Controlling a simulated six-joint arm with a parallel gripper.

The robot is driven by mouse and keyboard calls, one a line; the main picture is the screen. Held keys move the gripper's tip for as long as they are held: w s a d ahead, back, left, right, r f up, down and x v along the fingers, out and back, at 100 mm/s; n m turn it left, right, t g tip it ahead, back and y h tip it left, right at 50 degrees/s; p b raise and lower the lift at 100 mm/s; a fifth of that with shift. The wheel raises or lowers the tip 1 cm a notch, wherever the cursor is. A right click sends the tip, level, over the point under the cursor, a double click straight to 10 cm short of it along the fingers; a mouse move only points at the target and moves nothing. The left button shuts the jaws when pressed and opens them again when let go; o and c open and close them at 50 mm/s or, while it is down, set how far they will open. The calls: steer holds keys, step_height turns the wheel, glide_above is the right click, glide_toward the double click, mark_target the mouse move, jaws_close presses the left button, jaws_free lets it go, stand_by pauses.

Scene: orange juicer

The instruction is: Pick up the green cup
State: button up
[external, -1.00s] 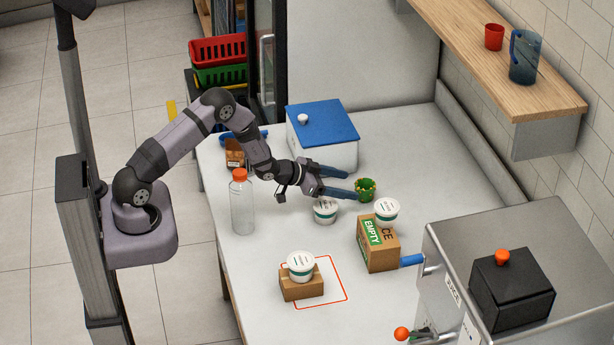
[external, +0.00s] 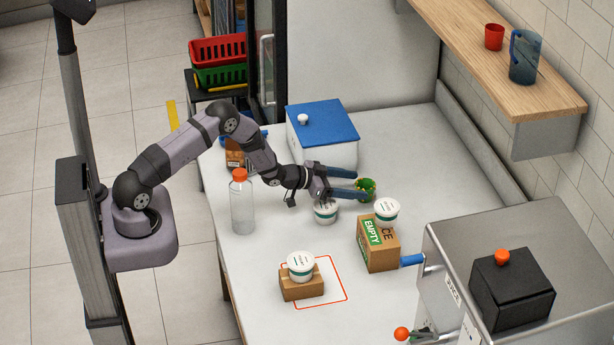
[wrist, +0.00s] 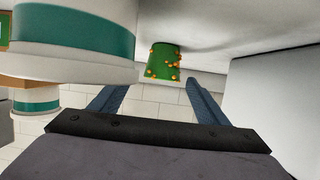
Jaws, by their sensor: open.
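The green cup (external: 368,187), dotted with small orange spots, stands on the white counter near its middle. My gripper (external: 355,183) is open, low over the counter, with its blue fingers pointing at the cup. The fingertips are at the cup's near side and partly cover it in the external view. In the wrist view the cup (wrist: 163,62) appears just beyond the gap between the open fingers (wrist: 156,90). I cannot tell whether either finger touches it. Nothing is held.
A white tub (external: 325,213) stands close below my gripper. Another tub (external: 386,209) sits on a cardboard box (external: 378,247) to the right. A blue-lidded white box (external: 322,140) is behind the fingers. A clear bottle (external: 241,208) stands left. The counter beyond the cup is clear.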

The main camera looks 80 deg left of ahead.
mark_target(372, 187)
steer(key=b+x, duration=0.2)
steer(key=x, duration=0.1)
steer(key=shift+a+f, duration=0.15)
steer(key=shift+f, duration=0.15)
steer(key=shift+w+f+b, duration=0.1)
steer(key=shift+w+b, duration=0.2)
steer(key=shift+w, duration=0.45)
steer(key=shift+c, duration=0.2)
steer(key=c, duration=1)
